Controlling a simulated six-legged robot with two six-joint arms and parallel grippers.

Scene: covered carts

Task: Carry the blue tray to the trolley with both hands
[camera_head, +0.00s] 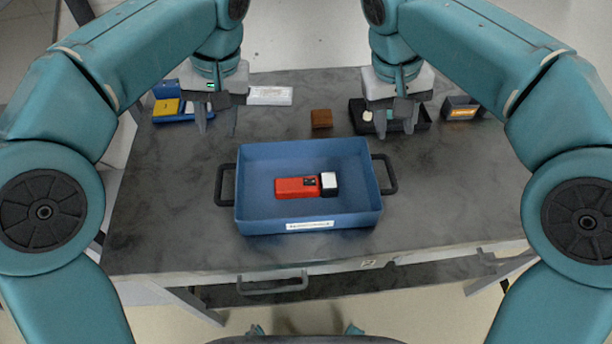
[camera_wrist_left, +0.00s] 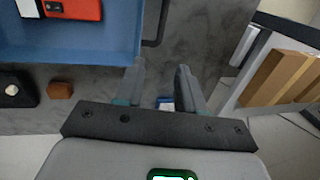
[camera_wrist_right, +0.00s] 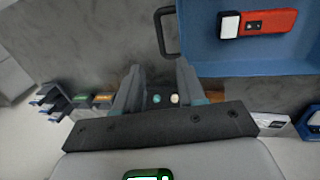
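The blue tray (camera_head: 350,208) rests on the grey cart top with a dark handle on each side. A red device with a white end (camera_head: 296,188) lies inside it. My left gripper (camera_head: 217,130) is open and empty, above the cart beyond the tray's left handle (camera_head: 225,185). My right gripper (camera_head: 397,130) is open and empty, beyond the right handle (camera_head: 384,174). In the left wrist view the tray (camera_wrist_left: 90,45) is at upper left, apart from the fingers. In the right wrist view the tray (camera_wrist_right: 215,58) is at upper right. No trolley can be clearly identified.
A blue bin with a yellow item (camera_head: 167,106), a white box (camera_head: 270,95), a brown block (camera_head: 321,118), a black tray (camera_head: 358,118) and a dark box (camera_head: 460,107) line the far edge. Bare surface surrounds the tray.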

